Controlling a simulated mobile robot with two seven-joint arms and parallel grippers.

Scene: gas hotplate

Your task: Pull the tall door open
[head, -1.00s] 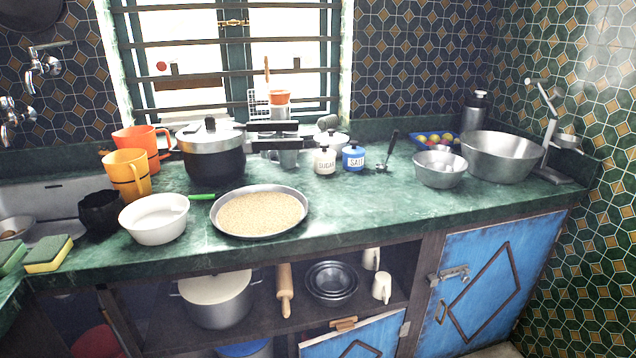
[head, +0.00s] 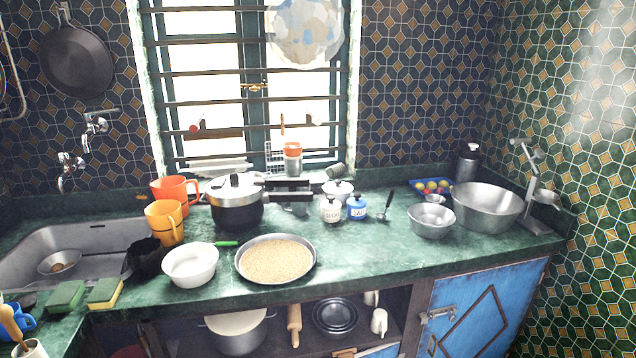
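A tall blue cabinet door (head: 482,312) with a dark diamond-shaped trim stands at the lower right under the green counter. It looks closed. A metal latch (head: 437,314) sits near its upper left corner. The door's lower part is cut off by the bottom edge of the view. A second, lower blue door (head: 382,351) shows only its top edge at the bottom, left of the tall door. Neither of my grippers is in view.
The green counter (head: 350,259) carries a pressure cooker (head: 237,207), a plate of grain (head: 276,260), a white bowl (head: 190,266), steel bowls (head: 487,208) and jars. An open shelf with a pot (head: 236,332) and a rolling pin (head: 294,327) lies left of the tall door.

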